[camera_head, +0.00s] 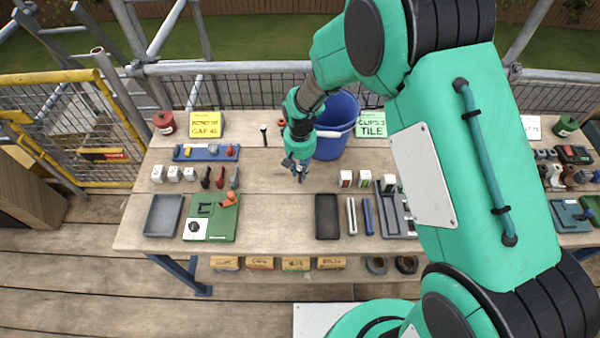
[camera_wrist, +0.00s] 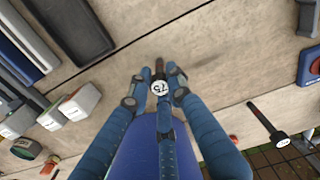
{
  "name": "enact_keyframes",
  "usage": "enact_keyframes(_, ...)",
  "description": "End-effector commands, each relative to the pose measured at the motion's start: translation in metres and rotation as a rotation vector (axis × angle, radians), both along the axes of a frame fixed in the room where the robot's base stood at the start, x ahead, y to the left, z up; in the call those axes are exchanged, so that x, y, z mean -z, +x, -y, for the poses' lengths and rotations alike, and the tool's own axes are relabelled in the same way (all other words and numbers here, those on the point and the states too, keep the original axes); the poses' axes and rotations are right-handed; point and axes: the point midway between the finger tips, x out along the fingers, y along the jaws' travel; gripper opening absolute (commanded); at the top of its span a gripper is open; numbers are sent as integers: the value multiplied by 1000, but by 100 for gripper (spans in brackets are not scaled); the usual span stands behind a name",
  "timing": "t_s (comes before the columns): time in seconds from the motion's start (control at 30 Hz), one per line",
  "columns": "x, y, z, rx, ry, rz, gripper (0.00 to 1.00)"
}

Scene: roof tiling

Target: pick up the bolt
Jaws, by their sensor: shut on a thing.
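My gripper (camera_head: 300,172) is low over the middle of the wooden table, in front of the blue bucket. In the head view the held bolt is too small to make out clearly. A second bolt (camera_wrist: 267,124), dark with a white-faced head, is apart from the gripper; it also shows in the head view (camera_head: 264,134), left of my arm.
The blue bucket (camera_head: 338,125) stands close behind my gripper. A dark tray (camera_head: 326,216), small labelled blocks (camera_head: 346,178) and a blue rack (camera_head: 206,153) lie around it. A green board (camera_head: 211,220) is at the left. Bare wood (camera_head: 275,210) lies in front of my gripper.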

Motion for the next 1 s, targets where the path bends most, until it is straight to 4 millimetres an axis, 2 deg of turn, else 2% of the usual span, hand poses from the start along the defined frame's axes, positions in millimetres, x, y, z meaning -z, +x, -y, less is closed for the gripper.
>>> enact_keyframes(0.27, -7, 0, 0, 0, 0, 1, 0)
enact_keyframes(0.53, -40, 1, 0, 0, 1, 2, 0)
enact_keyframes(1.0, -45, -83, 29, 0, 0, 0, 0)
